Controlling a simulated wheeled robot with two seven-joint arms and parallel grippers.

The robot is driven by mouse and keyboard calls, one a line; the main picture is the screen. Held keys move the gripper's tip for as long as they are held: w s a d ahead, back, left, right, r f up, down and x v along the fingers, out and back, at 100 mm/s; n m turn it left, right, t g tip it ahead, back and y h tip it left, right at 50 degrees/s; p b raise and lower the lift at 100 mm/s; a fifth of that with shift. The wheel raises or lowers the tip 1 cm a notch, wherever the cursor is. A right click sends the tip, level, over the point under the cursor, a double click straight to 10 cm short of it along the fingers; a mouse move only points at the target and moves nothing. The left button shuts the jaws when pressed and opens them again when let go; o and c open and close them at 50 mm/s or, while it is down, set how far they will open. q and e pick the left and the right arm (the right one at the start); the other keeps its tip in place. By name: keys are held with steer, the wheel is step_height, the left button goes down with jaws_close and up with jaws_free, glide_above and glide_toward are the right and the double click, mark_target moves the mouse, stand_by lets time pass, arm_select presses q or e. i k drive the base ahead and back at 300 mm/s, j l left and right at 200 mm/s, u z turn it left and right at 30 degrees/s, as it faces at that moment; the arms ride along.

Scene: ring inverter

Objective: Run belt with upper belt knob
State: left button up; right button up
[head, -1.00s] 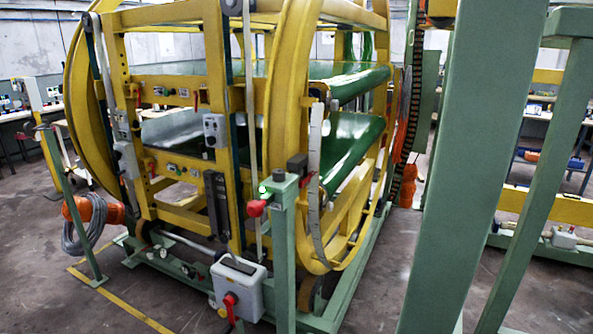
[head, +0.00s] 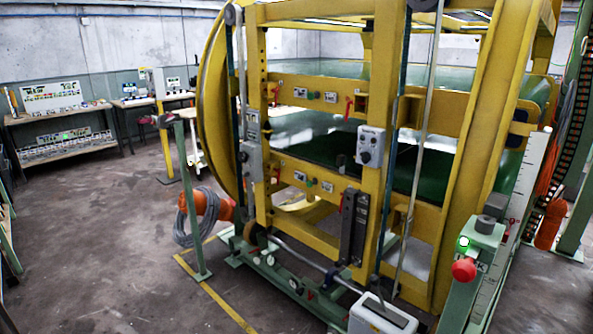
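The yellow ring inverter (head: 480,130) stands in the middle and right of the head view. Its upper belt (head: 330,72) is a flat green surface, with a lower green belt (head: 420,165) beneath it. An upper panel (head: 313,95) on the front crossbar carries small knobs or buttons, with red levers beside it. A similar lower panel (head: 310,182) sits below. A grey control box (head: 370,147) with a round dark knob is on the front post. I cannot tell which control is the upper belt knob. Neither gripper is in view.
A green post (head: 478,255) with a red knob and green light stands at front right. A grey box (head: 382,315) is at the bottom. A thin green post (head: 190,200) and a coiled cable (head: 187,222) stand left. Worktables (head: 62,125) line the back wall.

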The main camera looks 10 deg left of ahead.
mark_target(191, 80)
steer(key=i+j+u, duration=0.1)
steer(key=i+j, duration=0.35)
steer(key=j, duration=0.3)
steer(key=i+j, duration=0.5)
steer(key=j, duration=0.25)
steer(key=i+j+u, duration=0.15)
steer(key=i+j, duration=0.35)
steer(key=j, duration=0.25)
steer(key=i+j, duration=0.55)
steer(key=j+u, duration=0.05)
steer(key=j, duration=0.1)
